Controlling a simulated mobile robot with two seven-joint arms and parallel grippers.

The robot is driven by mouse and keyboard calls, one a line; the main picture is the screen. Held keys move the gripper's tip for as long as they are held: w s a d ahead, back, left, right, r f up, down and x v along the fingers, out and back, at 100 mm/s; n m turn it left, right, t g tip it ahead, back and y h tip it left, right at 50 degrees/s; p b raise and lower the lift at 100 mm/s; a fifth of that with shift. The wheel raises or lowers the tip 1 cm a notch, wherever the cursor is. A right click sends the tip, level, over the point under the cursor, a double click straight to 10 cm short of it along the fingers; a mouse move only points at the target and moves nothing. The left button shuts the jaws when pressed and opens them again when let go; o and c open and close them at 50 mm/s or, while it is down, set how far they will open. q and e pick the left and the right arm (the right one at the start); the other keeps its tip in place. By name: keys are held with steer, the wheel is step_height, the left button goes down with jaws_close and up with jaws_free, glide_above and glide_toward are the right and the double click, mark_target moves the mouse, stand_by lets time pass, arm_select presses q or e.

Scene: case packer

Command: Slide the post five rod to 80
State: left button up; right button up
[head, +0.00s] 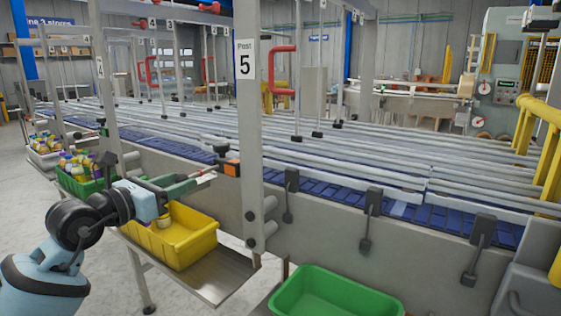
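Post five (247,125) is a grey upright with a "Post 5" sign (245,60), standing at the near side of the conveyor. A thin light rod (207,173) sticks out to the left of the post, beside a dark clamp with an orange block (232,169). The rod is small here, and I cannot read any scale or the number 80. My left gripper (192,180) is just left of the rod's outer end, level with it. Its fingers look apart, and I see no clear contact with the rod. My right gripper is out of view.
A yellow bin (185,252) stands on a metal shelf (228,275) below my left gripper. A green bin (325,283) is at the front. A red handle (283,70) sits right of the post. The blue conveyor (340,184) and its rails run behind.

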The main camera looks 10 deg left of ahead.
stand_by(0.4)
arm_select(q)
steer(key=v, duration=0.7)
stand_by(0.6)
steer(key=s+d+f+n+h, duration=0.2)
steer(key=d+f+n+h, duration=0.15)
steer(key=f, duration=0.35)
steer(key=s+d+f+n+h, duration=0.2)
steer(key=d+f+n, duration=0.25)
steer(key=f, duration=0.25)
steer(key=s+f+n+t+y, duration=0.1)
steer(key=s+f+n+y, duration=0.25)
steer(key=f+n, duration=0.4)
steer(key=s+f+n+t+y, duration=0.1)
steer(key=s+f+n+y, duration=0.1)
steer(key=f+n+y, duration=0.4)
steer(key=s+d+f+n+g, duration=0.2)
steer(key=s+f+n+g, duration=0.1)
steer(key=s+f+n, duration=0.2)
steer(key=s+d+f+n+g, duration=0.3)
steer(key=s+f+n, duration=0.3)
steer(key=s+f, duration=0.4)
steer(key=s+d+f+n+g, duration=0.2)
steer(key=s+f+n+g, duration=0.1)
steer(key=s+f+n, duration=0.3)
step_height(320, 180, down, 4)
steer(key=shift+s+d+f+g+y+p, duration=0.15)
steer(key=shift+s+d+g+y+p, duration=0.25)
steer(key=shift+s, duration=0.65)
